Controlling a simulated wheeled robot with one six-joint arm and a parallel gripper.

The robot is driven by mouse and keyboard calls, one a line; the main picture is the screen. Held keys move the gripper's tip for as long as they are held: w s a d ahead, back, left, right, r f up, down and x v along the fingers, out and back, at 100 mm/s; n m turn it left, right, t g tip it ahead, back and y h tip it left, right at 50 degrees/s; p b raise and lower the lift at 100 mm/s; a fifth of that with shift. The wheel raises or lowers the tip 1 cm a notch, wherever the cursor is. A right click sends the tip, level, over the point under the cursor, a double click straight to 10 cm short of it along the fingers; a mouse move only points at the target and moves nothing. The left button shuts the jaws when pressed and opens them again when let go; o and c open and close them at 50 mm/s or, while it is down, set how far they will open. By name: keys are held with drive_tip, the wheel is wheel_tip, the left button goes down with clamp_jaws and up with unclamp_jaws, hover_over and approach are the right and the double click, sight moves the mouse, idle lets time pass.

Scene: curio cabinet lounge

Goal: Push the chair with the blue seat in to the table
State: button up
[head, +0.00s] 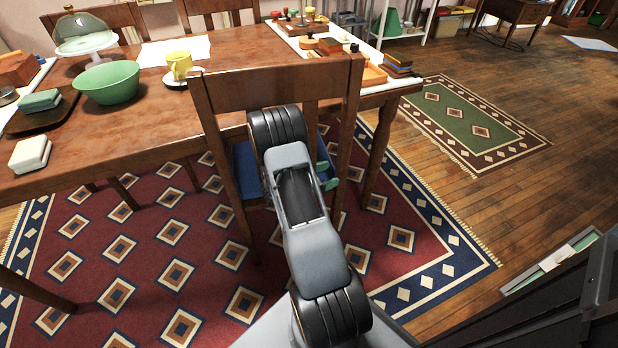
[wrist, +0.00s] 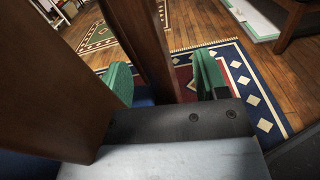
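The chair with the blue seat (head: 245,172) stands at the near side of the wooden table (head: 150,125), its brown back towards me. Its top rail (head: 280,85) overlaps the table edge in the head view; the gap between them is hard to judge. My gripper (head: 328,175) is low at the right of the chair back. In the wrist view, my gripper's green fingers (wrist: 164,82) are apart, with a brown upright (wrist: 150,45) of the chair between them. A gap shows on its right side, so no firm grip is visible. My arm hides much of the seat.
The table carries a green bowl (head: 106,82), a yellow cup (head: 179,65) and a glass-domed stand (head: 85,38). Two other chairs stand on its far side. A red patterned rug (head: 120,250) lies underneath. Bare wooden floor (head: 545,95) is open on the right.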

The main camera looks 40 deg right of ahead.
drive_tip(key=p+v, duration=0.1)
drive_tip(key=v, duration=0.6)
drive_tip(key=shift+a, duration=0.15)
idle(0.3)
drive_tip(key=s+a+r+m+t+y+p, duration=0.2)
drive_tip(key=a+r+p, duration=0.6)
drive_tip(key=r, duration=0.7)
drive_tip(key=s+a+r+m+t+y+p, duration=0.3)
drive_tip(key=a+r+m+y+p, duration=0.3)
drive_tip(key=r, duration=1)
drive_tip(key=s+a+r+m+t+y+p, duration=0.2)
drive_tip(key=a+r+m+t+y+p, duration=0.2)
drive_tip(key=a+r+y+p, duration=0.4)
drive_tip(key=a+r+t+p, duration=0.1)
drive_tip(key=a+r+p, duration=0.2)
drive_tip(key=r+p, duration=0.4)
drive_tip(key=shift+s+a+r+y+p, duration=0.3)
drive_tip(key=shift+s+a+r, duration=0.05)
drive_tip(key=shift+r, duration=0.1)
